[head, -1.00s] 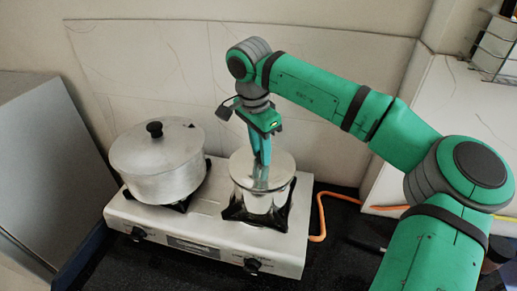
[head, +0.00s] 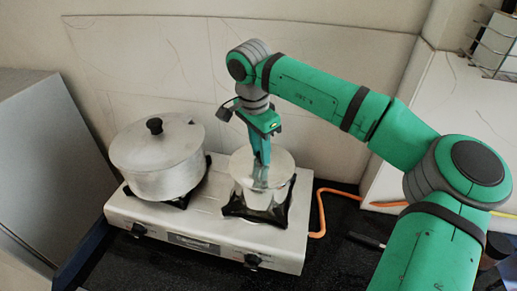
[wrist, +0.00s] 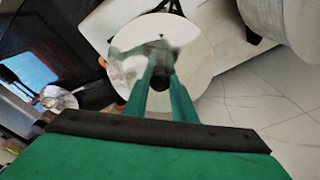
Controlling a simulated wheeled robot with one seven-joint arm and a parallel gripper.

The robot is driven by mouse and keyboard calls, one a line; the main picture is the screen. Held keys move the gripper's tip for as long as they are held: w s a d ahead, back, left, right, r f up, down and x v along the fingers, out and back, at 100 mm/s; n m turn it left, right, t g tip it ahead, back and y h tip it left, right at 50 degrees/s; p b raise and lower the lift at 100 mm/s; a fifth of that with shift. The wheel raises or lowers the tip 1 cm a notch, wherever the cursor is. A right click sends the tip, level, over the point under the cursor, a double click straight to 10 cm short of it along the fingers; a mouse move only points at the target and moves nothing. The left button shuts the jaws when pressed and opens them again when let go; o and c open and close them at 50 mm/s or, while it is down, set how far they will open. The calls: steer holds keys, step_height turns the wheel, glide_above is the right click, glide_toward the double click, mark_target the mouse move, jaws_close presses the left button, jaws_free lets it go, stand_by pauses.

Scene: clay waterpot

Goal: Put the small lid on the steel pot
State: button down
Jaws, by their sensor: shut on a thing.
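The steel pot (head: 264,197) stands on the right burner of the stove. The small shiny lid (head: 281,170) lies over the pot's mouth; it also shows as a bright disc in the wrist view (wrist: 198,60). I cannot tell whether it is fully seated on the rim. My gripper (head: 262,160) points down over the lid's middle and is shut on its knob. In the wrist view the fingertips (wrist: 160,75) meet at the dark knob, which they partly hide.
A larger pot (head: 160,170) with its own lid and black knob stands on the left burner. The two-burner stove (head: 205,215) sits against the wall. An orange hose (head: 320,210) runs out at its right. A grey cabinet (head: 50,170) stands at left.

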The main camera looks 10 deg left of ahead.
steer(key=shift+f, duration=0.4)
stand_by(0.5)
steer(key=c, duration=1.4)
jaws_free()
steer(key=r, duration=0.7)
steer(key=s+a+r, duration=0.1)
steer(key=r, duration=0.3)
steer(key=shift+s, duration=0.1)
